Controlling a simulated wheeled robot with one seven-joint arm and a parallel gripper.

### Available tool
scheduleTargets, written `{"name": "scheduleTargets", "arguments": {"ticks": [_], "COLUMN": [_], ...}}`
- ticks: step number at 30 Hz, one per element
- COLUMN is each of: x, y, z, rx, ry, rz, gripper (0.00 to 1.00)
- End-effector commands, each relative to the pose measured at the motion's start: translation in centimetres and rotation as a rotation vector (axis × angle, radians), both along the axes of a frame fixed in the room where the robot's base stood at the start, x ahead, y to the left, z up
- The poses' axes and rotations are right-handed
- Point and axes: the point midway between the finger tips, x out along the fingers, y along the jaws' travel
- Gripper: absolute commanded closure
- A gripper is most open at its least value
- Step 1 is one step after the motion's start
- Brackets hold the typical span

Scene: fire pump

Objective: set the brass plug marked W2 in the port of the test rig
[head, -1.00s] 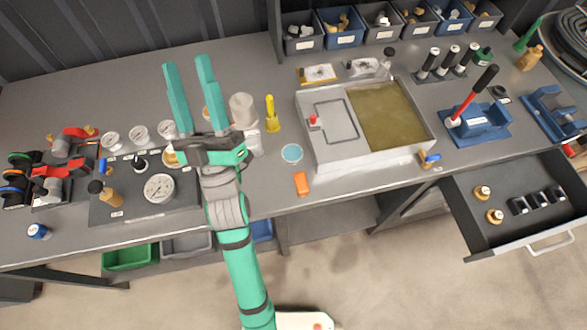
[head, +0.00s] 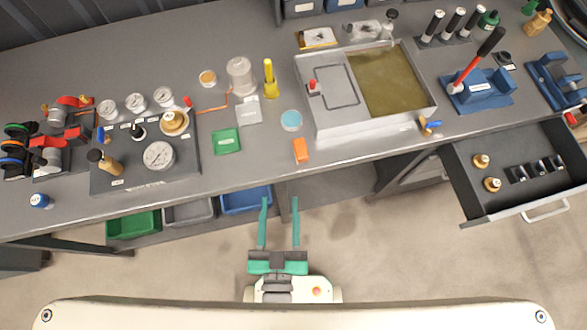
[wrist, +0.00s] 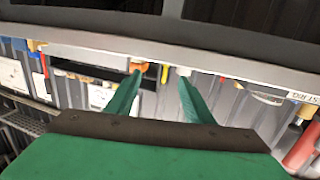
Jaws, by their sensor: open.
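Two brass plugs stand in the open drawer at the right of the head view, a rear one (head: 481,160) and a front one (head: 492,184). Their marks are too small to read, so I cannot tell which is W2. The test rig (head: 146,180) is a dark plate on the left of the bench, with a gauge and fittings. A round brass piece (head: 174,122) sits at its back right; I cannot make out an empty port. My gripper (head: 280,205) is open and empty in front of the bench, apart from both plugs and rig. Its fingers also show in the wrist view (wrist: 159,80).
The drawer (head: 470,212) juts out from the bench at right. A metal tray (head: 330,128) stands mid-bench, with an orange block (head: 301,150) and green pad (head: 226,141) nearby. Green (head: 133,225) and blue (head: 245,199) bins sit below the bench. The floor in front is clear.

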Motion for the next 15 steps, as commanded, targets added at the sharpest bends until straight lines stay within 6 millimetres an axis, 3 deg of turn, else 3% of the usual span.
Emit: {"name": "scheduleTargets", "arguments": {"ticks": [1,6,15], "x": [-1.7,-5.0,-6.1], "y": [-0.8,-2.7,-3.4], "z": [-0.9,-2.4,-2.7], "rx": [0.000,0.002,0.002], "ry": [0.046,0.134,0.161], "rz": [0.003,0.004,0.003], "gripper": [0.52,0.52,0.52]}}
